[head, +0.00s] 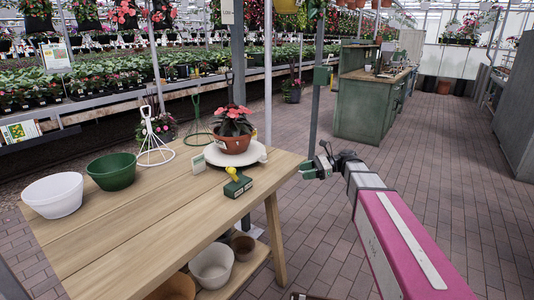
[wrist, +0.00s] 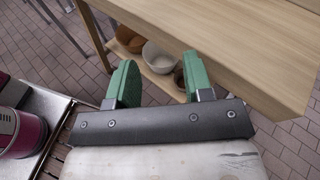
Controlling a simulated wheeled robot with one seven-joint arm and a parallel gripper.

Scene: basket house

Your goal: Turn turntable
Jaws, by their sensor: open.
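The turntable (head: 208,155) is a white round disc near the right end of the wooden table (head: 120,225) in the head view. A brown pot with a red-flowered plant (head: 232,130) stands upright on it. My gripper (head: 310,168) is to the right of the turntable, just past the table's right edge, apart from both. In the wrist view, my gripper's green fingers (wrist: 160,75) are spread with nothing between them. The turntable is not in the wrist view.
A green stamp-like tool with a yellow handle (head: 238,184) lies in front of the turntable. A white bowl (head: 52,194), a green bowl (head: 112,171) and wire hanger frames (head: 154,140) stand to the left. Pots (wrist: 157,57) sit on a lower shelf. The aisle floor is clear.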

